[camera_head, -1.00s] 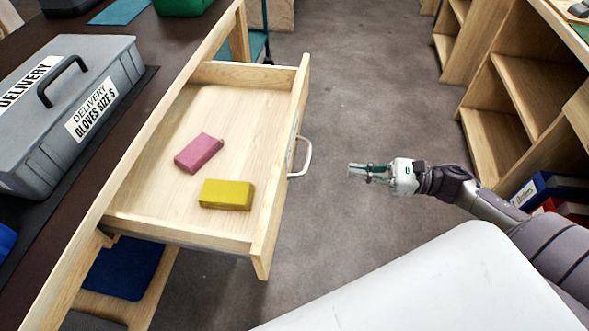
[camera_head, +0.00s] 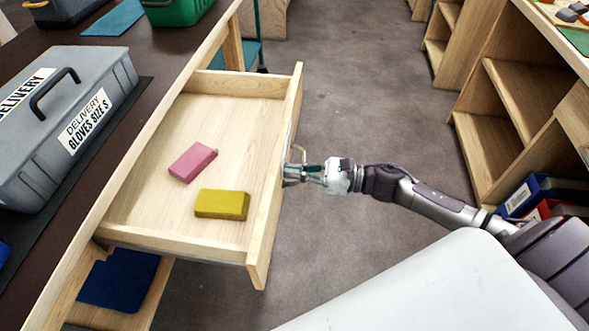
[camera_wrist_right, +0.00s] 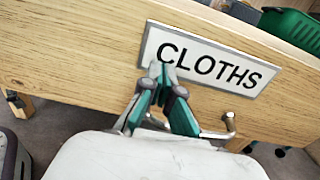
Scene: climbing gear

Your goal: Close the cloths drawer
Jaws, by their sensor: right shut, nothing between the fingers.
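The cloths drawer (camera_head: 140,205) is pulled out from the dark-topped bench, with a pink block-shaped cloth (camera_head: 193,161) and a yellow one (camera_head: 221,204) lying inside. Its front carries a CLOTHS label (camera_wrist_right: 210,62) in the right wrist view. The metal handle (camera_wrist_right: 228,124) shows at the right of the fingers there, partly hidden by my gripper. My right gripper (camera_head: 291,173) is shut and empty, its fingertips close to the drawer front at the handle; it also shows in the right wrist view (camera_wrist_right: 160,76). I cannot tell whether it touches the front. My left gripper is not in view.
A grey glove case (camera_head: 112,62) stands on the bench, with a green bin (camera_head: 180,10) behind it. Wooden shelves (camera_head: 490,150) with blue and red boxes stand at right. Grey floor between is clear.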

